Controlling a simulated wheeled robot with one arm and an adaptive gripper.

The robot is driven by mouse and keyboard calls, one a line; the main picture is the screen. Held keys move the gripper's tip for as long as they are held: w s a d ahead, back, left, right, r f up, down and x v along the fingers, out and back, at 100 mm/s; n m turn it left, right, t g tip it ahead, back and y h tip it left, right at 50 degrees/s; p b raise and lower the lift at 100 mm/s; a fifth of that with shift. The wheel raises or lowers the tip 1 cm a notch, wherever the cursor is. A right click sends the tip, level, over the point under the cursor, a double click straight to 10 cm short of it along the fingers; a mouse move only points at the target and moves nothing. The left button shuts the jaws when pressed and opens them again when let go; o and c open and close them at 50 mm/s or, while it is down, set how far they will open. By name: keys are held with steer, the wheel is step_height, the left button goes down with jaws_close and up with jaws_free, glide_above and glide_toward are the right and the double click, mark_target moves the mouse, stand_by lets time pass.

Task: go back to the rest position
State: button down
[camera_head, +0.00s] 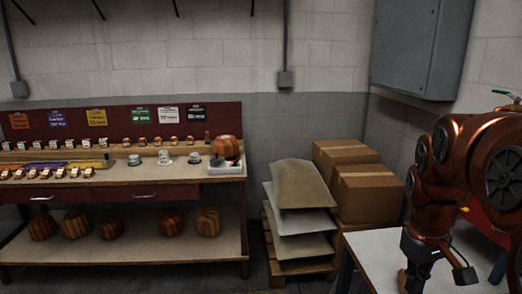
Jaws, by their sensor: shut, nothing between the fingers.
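My copper-coloured arm stands at the right of the head view, bent downward. My gripper (420,272) hangs at its lower end over a pale table and is shut and empty. Its lower part is dark and small at the bottom edge, so its fingertips are hard to make out. The gripper is well apart from the wooden bench on the left and touches nothing that I can see.
A workbench (150,178) on the left carries rows of small items and a wooden hat block (227,147). More blocks (110,227) sit on its lower shelf. Sacks (300,220) and cardboard boxes (367,193) stand mid-right. A grey cabinet (420,45) hangs above. A pale table (378,250) lies below my arm.

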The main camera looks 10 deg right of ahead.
steer(key=s+a+f+p, duration=0.2)
steer(key=s+a, duration=0.5)
steer(key=a, duration=0.1)
steer(key=s+a+f+g+p, duration=0.1)
steer(key=s+a+f+p, duration=0.1)
steer(key=s+a, duration=0.6)
steer(key=shift+s+a+f+g+y, duration=0.25)
steer(key=shift+s+f+g+y, duration=0.05)
steer(key=shift+f+y, duration=0.1)
steer(key=shift+d, duration=0.15)
